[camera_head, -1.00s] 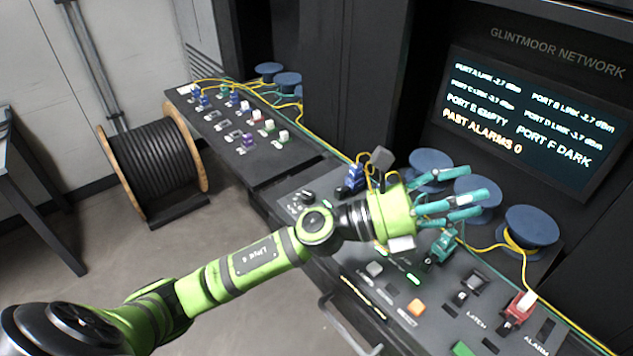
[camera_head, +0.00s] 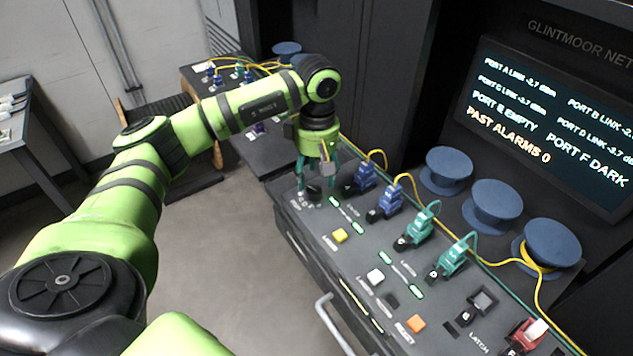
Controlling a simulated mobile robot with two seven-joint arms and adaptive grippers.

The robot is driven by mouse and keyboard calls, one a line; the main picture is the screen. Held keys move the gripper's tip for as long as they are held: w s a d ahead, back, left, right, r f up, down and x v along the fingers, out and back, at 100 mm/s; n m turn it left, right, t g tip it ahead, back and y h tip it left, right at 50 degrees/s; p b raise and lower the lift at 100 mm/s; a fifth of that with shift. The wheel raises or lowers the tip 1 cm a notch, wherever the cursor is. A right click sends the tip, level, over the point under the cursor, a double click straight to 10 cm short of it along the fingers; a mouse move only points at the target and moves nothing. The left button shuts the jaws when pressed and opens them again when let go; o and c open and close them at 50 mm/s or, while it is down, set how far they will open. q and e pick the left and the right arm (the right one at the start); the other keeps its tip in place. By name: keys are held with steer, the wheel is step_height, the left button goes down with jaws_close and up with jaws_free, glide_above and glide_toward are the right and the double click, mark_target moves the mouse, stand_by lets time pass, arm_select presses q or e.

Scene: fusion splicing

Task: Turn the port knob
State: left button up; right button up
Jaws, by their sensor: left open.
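The port knob (camera_head: 312,196) is a small black knob at the left end of the dark console panel, near a white label. My left gripper (camera_head: 317,185) points down right above it, with its teal fingers spread open on either side. The fingers and a small grey block on the gripper partly hide the knob. I cannot tell whether the fingertips touch it. My right gripper is not in view.
Blue connectors (camera_head: 365,177) and teal connectors (camera_head: 420,224) with yellow cables stand close to the right of the gripper. A yellow button (camera_head: 340,236) and an orange button (camera_head: 416,323) sit near the front edge. A screen (camera_head: 555,130) stands behind blue spools (camera_head: 492,205).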

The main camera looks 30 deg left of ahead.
mark_target(315, 191)
arm_select(q)
step_height(315, 191, down, 4)
steer(key=shift+s+r+p, duration=0.1)
steer(key=shift+r+p, duration=0.1)
steer(key=shift+p, duration=0.35)
steer(key=shift+f, duration=0.4)
steer(key=c, duration=1.1)
steer(key=shift+c, duration=0.2)
steer(key=shift+f, duration=0.1)
